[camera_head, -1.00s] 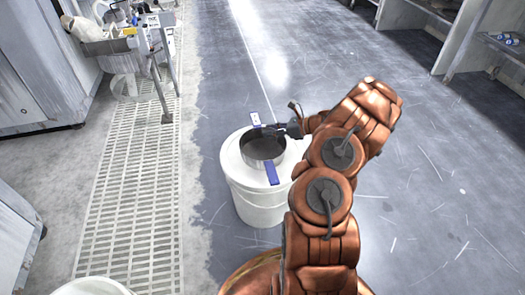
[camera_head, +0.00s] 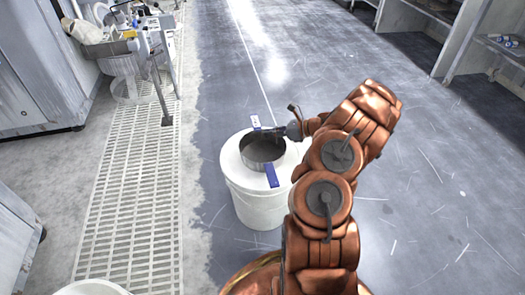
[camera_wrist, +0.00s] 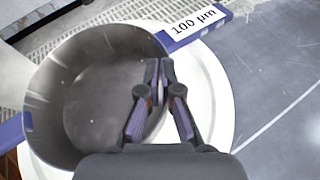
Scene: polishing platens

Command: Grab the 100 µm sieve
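The 100 µm sieve is a round grey metal pan with blue tabs (camera_head: 262,152). It sits upright on the white lid of a bucket. In the wrist view the sieve (camera_wrist: 85,95) fills the left half, and its far blue tab bears a white "100 µm" label (camera_wrist: 198,19). My gripper (camera_wrist: 159,72) is at the sieve's right wall, close to the labelled tab. Its fingertips are nearly together, one on the inner side and one on the outer side, with the thin wall seemingly between them. The exact contact is hidden by the fingers.
The white bucket (camera_head: 257,212) stands on the grey floor under the sieve. Another white lid (camera_head: 92,288) shows at the bottom left. A floor grate (camera_head: 130,190) runs along the left. Shelving (camera_head: 480,75) stands at the back right. The floor between is clear.

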